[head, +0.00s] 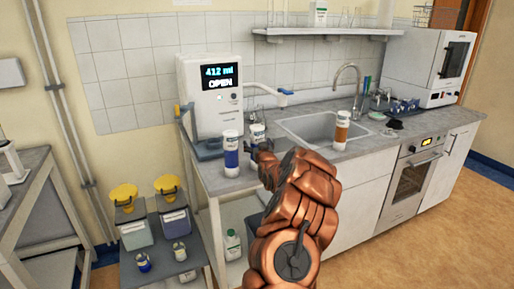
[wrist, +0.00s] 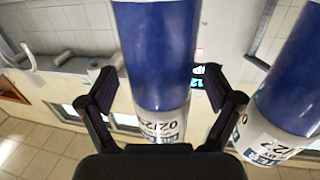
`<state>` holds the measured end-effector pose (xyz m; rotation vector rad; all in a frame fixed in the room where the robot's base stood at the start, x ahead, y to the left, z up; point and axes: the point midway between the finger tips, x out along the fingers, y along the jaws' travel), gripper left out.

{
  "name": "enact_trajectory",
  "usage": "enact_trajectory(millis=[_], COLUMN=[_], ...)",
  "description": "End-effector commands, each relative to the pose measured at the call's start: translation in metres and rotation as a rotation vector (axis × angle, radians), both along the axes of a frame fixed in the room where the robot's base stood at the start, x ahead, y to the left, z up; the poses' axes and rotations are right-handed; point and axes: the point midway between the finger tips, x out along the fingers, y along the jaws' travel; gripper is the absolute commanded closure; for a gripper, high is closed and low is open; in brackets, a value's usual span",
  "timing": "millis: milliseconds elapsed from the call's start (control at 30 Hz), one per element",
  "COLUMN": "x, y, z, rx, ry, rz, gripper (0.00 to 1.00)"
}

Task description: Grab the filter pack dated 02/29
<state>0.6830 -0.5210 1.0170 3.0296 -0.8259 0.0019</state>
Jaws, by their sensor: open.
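Two filter packs with blue bodies and white ends stand side by side on the counter in the head view, a left one (head: 231,158) and a right one (head: 257,130). My gripper (head: 262,148) is at the right one, whose lower part it hides. In the wrist view, which is upside down, one blue pack (wrist: 158,55) stands between the open fingers of my gripper (wrist: 162,97). Its label shows part of a date starting "02/2"; the last digit is not readable.
A white oven-like device (head: 430,67) is at the far right.

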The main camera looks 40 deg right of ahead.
Motion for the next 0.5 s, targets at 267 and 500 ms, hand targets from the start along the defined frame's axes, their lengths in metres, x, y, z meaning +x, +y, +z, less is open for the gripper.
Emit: enact_trajectory(millis=[267,500], x=[0.0012,0.0011], y=[-0.0002,-0.0002], z=[-0.0008,-0.0008], rx=[0.001,0.001], ry=[0.0,0.0], rz=[0.0,0.0], gripper=[0.1,0.35])
